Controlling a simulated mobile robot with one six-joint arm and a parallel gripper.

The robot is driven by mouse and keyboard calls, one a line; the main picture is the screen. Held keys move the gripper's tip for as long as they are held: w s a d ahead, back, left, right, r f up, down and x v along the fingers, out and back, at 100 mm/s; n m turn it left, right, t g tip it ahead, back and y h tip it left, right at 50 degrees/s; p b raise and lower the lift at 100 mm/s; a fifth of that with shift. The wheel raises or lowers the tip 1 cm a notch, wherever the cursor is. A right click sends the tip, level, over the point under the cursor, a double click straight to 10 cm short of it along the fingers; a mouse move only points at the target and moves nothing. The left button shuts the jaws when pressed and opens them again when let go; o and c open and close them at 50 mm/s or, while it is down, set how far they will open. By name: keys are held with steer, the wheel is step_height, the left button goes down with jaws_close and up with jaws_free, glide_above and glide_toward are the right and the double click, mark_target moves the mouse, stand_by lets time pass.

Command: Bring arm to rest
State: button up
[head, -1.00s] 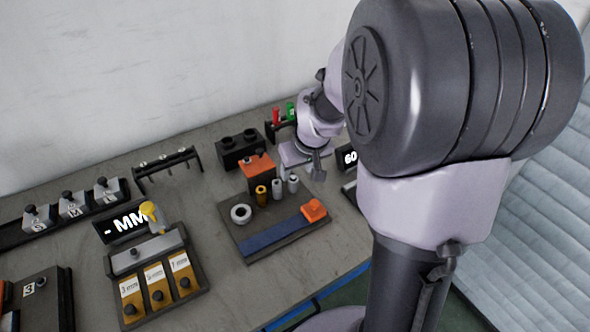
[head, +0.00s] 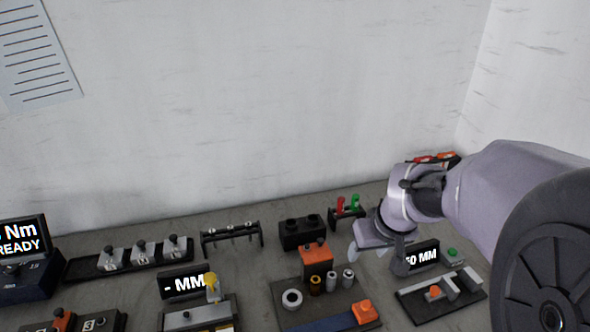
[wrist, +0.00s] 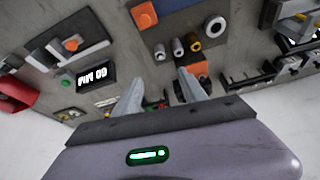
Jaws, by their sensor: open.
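My gripper (head: 376,258) is above the right part of the bench, beside the 60 MM display (head: 421,255). In the wrist view my gripper (wrist: 163,95) shows two grey fingers spread apart with nothing between them. The same display also shows in the wrist view (wrist: 92,77), upside down, left of the fingers. My arm (head: 480,195) comes in from the right edge of the head view.
A dark tray (head: 287,315) holds a white ring (head: 292,299), several small cylinders and an orange block (head: 364,311). A black two-hole block (head: 302,232) and a rack with red and green pieces (head: 346,208) stand behind. The wall (head: 250,100) rises at the back.

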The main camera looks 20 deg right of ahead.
steer(key=s+a+r+m+t+y, duration=0.1)
steer(key=s+a+r, duration=0.5)
steer(key=s+a, duration=1)
steer(key=shift+a+r+m+y, duration=0.2)
steer(key=shift+a+m+y, duration=0.5)
steer(key=shift+m, duration=0.4)
